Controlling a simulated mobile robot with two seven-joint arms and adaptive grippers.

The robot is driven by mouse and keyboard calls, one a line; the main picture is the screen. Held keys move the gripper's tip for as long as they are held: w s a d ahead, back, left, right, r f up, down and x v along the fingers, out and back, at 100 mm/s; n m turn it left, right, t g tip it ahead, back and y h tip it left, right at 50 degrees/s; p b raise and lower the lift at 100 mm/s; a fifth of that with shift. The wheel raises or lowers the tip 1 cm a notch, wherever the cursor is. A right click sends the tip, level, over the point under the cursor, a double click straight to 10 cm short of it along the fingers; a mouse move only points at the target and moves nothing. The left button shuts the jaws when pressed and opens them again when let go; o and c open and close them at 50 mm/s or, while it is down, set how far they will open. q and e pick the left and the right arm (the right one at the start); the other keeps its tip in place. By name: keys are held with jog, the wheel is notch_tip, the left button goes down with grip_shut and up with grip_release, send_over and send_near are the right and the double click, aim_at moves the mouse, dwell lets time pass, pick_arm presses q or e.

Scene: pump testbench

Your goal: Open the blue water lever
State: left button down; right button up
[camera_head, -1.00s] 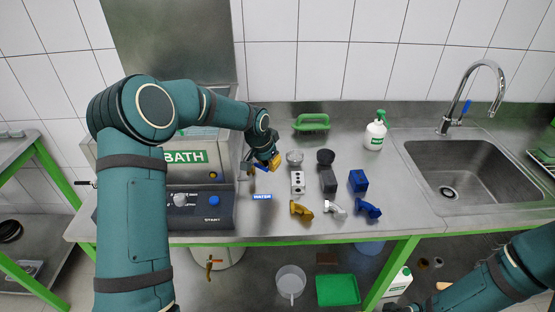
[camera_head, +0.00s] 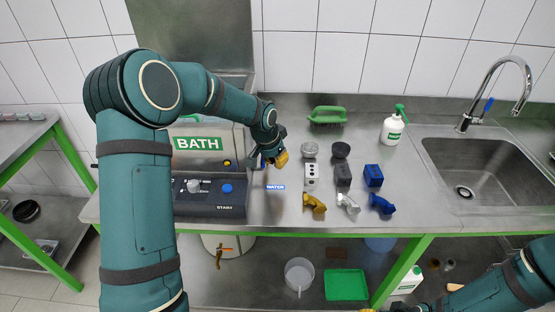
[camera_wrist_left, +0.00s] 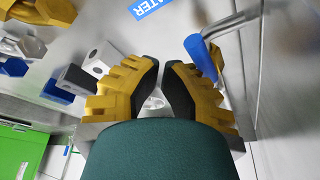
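The blue water lever (camera_wrist_left: 203,56) shows in the left wrist view as a blue handle on a bent metal pipe. It is right of my left gripper's fingertips, apparently close to the right finger; I cannot tell whether they touch. In the head view my gripper and wrist largely hide the lever. My left gripper (camera_wrist_left: 161,66) has its yellow, black-padded fingertips nearly together, with nothing visibly held. In the head view this gripper (camera_head: 280,159) is beside the bath, above the blue WATER label (camera_head: 275,187). My right gripper is mostly cut off at the lower edge.
The bath unit (camera_head: 198,143) and its control panel (camera_head: 207,197) are left of the gripper. Grey, black and blue blocks (camera_head: 373,176) and several angled fittings (camera_head: 348,203) stand to the right. The sink (camera_head: 465,165) is far right.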

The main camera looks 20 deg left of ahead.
pick_arm(q)
jog(key=shift+w+a, duration=0.1)
dwell(0.6)
jog(key=shift+w+a, duration=0.35)
jog(key=shift+w, duration=0.25)
jog(key=shift+d+f, duration=0.1)
